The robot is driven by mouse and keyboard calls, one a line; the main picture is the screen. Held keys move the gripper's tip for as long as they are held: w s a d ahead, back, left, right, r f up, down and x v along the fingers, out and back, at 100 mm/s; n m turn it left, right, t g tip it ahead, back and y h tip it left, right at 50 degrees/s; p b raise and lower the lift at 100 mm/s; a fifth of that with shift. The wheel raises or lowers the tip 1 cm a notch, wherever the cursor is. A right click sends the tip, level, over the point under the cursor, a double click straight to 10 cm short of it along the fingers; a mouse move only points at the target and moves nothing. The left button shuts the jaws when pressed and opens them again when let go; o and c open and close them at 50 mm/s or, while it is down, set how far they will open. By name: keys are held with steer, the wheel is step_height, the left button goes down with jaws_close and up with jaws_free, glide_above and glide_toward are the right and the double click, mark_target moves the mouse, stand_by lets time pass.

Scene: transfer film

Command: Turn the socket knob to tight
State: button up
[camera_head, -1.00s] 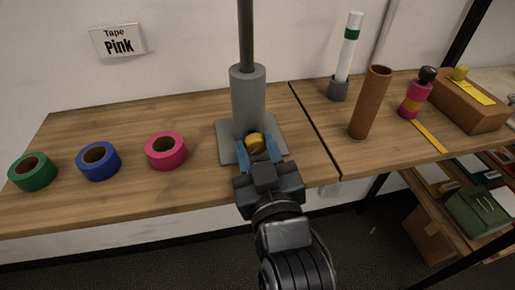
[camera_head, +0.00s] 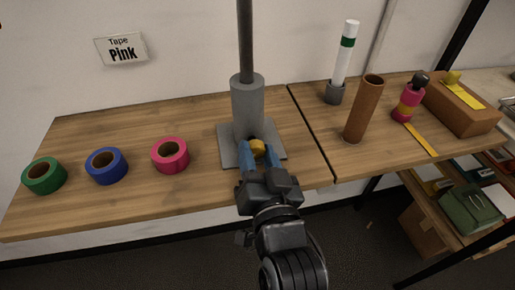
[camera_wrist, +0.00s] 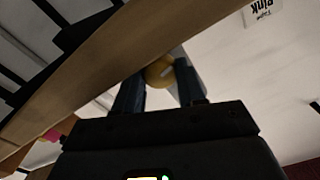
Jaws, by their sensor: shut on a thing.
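The socket is a grey upright cylinder (camera_head: 248,105) on a square grey base plate (camera_head: 226,150), with a dark pole (camera_head: 245,40) standing in it. A pale mark shows on the knob's face there. The fingers hide part of the knob's sides.
Green (camera_head: 30,185), blue (camera_head: 95,176) and pink (camera_head: 160,166) tape rolls lie left on the table. A brown tube (camera_head: 361,112), a white-and-green tube (camera_head: 344,62), a pink bottle (camera_head: 405,106) and a cardboard box (camera_head: 465,112) stand right. A "Tape Pink" sign (camera_head: 121,49) hangs behind.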

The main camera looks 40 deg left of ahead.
steer(key=shift+m+p, duration=0.45)
steer(key=shift+m, duration=0.45)
steer(key=o, duration=1.1)
steer(key=shift+c, duration=0.2)
steer(key=shift+d, duration=0.1)
steer(key=b+v, duration=0.1)
steer(key=v, duration=0.6)
steer(key=shift+s+d+b, duration=0.25)
steer(key=shift+s+b, duration=0.05)
